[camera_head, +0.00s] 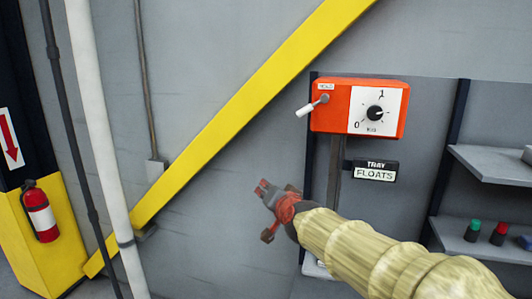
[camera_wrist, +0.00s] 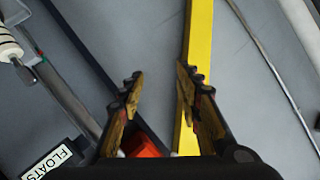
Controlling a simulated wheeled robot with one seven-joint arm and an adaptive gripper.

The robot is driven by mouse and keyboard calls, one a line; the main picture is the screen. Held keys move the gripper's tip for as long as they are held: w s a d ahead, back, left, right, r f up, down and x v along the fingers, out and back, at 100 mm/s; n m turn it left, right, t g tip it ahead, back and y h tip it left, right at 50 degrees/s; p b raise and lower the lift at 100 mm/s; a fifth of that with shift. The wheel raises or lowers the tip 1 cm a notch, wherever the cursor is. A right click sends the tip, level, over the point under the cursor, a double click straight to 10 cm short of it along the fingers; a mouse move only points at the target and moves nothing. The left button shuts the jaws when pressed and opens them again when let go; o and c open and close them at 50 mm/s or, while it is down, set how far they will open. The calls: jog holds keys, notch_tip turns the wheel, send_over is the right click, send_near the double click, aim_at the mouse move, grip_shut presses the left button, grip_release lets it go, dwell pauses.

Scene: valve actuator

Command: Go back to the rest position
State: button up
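My gripper (camera_head: 266,210) is in front of the grey wall in the head view, to the left of and below the orange valve actuator box (camera_head: 341,91). In the wrist view its two fingers stand apart, with no object between the fingertips (camera_wrist: 159,78); it is open and touches nothing that I can see. The box carries a white dial plate with a black knob (camera_head: 375,113) and a small lever with a white handle (camera_head: 305,110), which points down to the left.
A "TRAY FLOATS" sign (camera_head: 375,171) hangs below the box. Grey shelves (camera_head: 490,164) with small coloured items stand at the right. A yellow diagonal beam (camera_head: 240,107), a white pipe (camera_head: 98,130) and a fire extinguisher (camera_head: 41,212) are at the left. Bare wall lies between beam and box.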

jog(key=s+d+f+n+g+h+b, duration=0.1)
jog(key=s+d+f+g+b, duration=0.2)
jog(key=s+f, duration=0.6)
jog(key=s+d+f+n+g+h+b, duration=0.1)
jog(key=s+d+f+b, duration=0.4)
jog(key=s, duration=1.3)
jog(key=s+d+f+n+g+h+b, duration=0.1)
jog(key=s+d+f+g+b, duration=0.3)
jog(key=s+d+f, duration=0.4)
jog(key=s+f+n, duration=0.1)
jog(key=s+f, duration=0.4)
jog(key=f, duration=0.2)
jog(key=shift+s+d+n+g+b, duration=0.15)
jog(key=shift+d+n+g+b, duration=0.15)
jog(key=shift+d+n, duration=0.1)
